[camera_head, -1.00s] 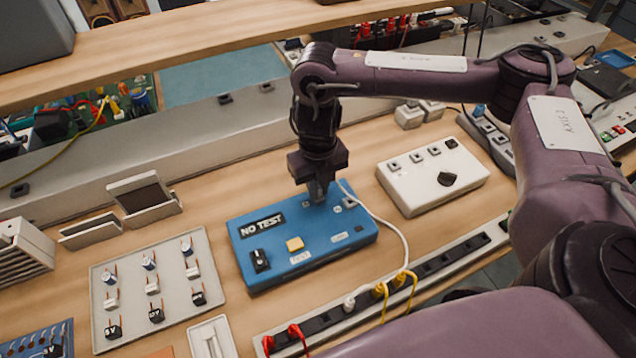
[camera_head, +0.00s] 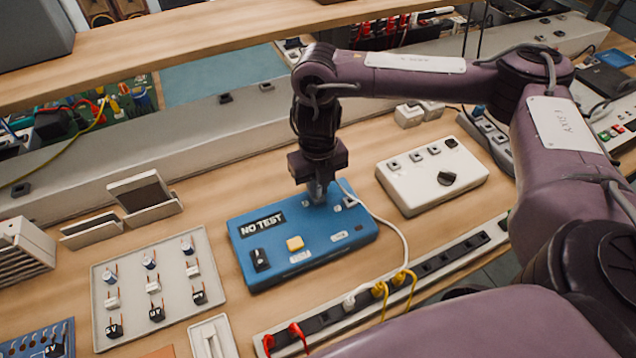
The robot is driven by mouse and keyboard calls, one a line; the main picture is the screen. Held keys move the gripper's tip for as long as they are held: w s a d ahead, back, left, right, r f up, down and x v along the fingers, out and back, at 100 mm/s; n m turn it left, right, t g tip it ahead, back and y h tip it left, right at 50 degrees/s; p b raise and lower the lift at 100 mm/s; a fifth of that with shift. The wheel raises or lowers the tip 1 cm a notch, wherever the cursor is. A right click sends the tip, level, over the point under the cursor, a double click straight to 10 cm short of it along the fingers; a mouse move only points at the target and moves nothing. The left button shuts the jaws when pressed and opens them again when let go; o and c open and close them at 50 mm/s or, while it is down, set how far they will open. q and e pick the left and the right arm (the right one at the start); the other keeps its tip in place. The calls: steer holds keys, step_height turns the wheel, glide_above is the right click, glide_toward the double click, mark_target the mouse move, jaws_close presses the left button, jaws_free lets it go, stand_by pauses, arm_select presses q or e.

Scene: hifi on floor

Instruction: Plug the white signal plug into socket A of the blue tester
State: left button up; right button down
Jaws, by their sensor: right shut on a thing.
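The blue tester (camera_head: 330,244) lies on the bench in the middle of the view, with a NO TEST display, a black switch and a yellow button on top. My right gripper (camera_head: 318,194) points down at the tester's back edge, right of the display, and is shut. The white signal plug is mostly hidden in its fingers; a white cable (camera_head: 385,222) runs from there to the power strip. Whether the plug sits in a socket cannot be told. Socket A is hidden or too small to read. My left gripper is not in view.
A white box with a black knob (camera_head: 432,176) stands right of the tester. A power strip (camera_head: 440,262) with red, white and yellow plugs runs along the front. A tray of small parts (camera_head: 133,285) lies left. A wooden shelf (camera_head: 180,52) spans the back.

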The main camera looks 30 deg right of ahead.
steer(key=c, duration=1.3)
jaws_free()
step_height(320, 180, up, 8)
steer(key=shift+f+p, duration=0.15)
steer(key=shift+p, duration=0.8)
step_height(320, 180, up, 5)
steer(key=p, duration=0.5)
steer(key=shift+p, duration=0.4)
